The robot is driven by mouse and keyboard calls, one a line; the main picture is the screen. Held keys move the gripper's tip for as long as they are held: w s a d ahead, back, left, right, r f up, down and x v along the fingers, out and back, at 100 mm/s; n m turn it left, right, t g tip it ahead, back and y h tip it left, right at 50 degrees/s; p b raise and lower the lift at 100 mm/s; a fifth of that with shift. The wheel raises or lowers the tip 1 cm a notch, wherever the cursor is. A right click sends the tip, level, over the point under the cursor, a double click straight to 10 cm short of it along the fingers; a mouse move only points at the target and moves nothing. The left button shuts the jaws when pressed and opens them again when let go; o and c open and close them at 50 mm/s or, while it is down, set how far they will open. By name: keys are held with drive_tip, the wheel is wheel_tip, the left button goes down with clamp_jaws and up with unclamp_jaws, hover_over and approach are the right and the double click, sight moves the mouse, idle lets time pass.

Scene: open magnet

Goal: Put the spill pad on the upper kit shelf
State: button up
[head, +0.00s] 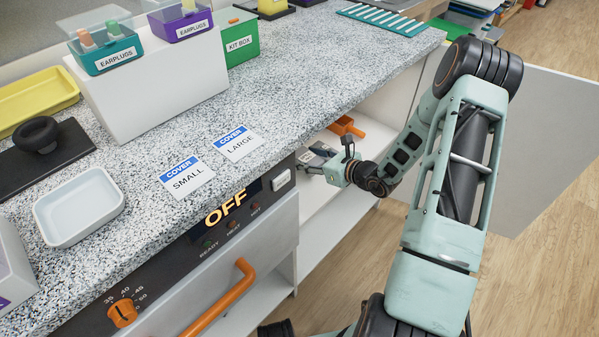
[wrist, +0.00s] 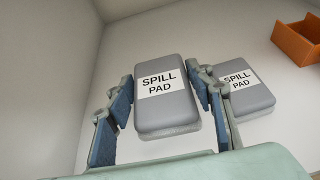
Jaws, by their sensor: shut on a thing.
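In the wrist view a grey spill pad (wrist: 166,100) with a white "SPILL PAD" label sits between the two blue-padded fingers of my gripper (wrist: 168,92). The fingers are shut on its left and right sides. A second grey spill pad (wrist: 241,87) lies on the pale shelf (wrist: 268,130) just right of the right finger, partly hidden by it. In the head view my gripper (head: 325,168) reaches into the open white cabinet (head: 335,215) under the counter. The fingers and held pad are mostly hidden there. I cannot tell whether the held pad touches the shelf.
An orange bin (wrist: 298,42) stands on the shelf at the right; it also shows in the head view (head: 346,127). A cabinet wall (wrist: 45,80) rises close on the left. The counter (head: 290,75) overhangs the opening. An open cabinet door (head: 545,130) stands behind my arm.

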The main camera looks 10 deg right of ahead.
sight(300, 177)
drive_tip(key=a+f, duration=0.1)
drive_tip(key=w+a+f, duration=0.1)
drive_tip(key=shift+f+b, duration=0.3)
drive_tip(key=shift+b, duration=0.05)
drive_tip(key=shift+a+f+b, duration=0.1)
drive_tip(key=shift+f+b, duration=0.35)
drive_tip(key=shift+f, duration=1.1)
drive_tip(key=shift+f, duration=0.2)
drive_tip(key=o, duration=1.1)
drive_tip(key=shift+o, duration=0.2)
drive_tip(key=shift+r, duration=0.15)
drive_tip(key=shift+s+r, duration=0.15)
drive_tip(key=shift+r, duration=0.05)
drive_tip(key=p+v, duration=0.2)
drive_tip(key=v, duration=0.9)
drive_tip(key=shift+s+d+p, duration=0.25)
drive_tip(key=shift+d+p, duration=0.05)
drive_tip(key=shift+p, duration=0.1)
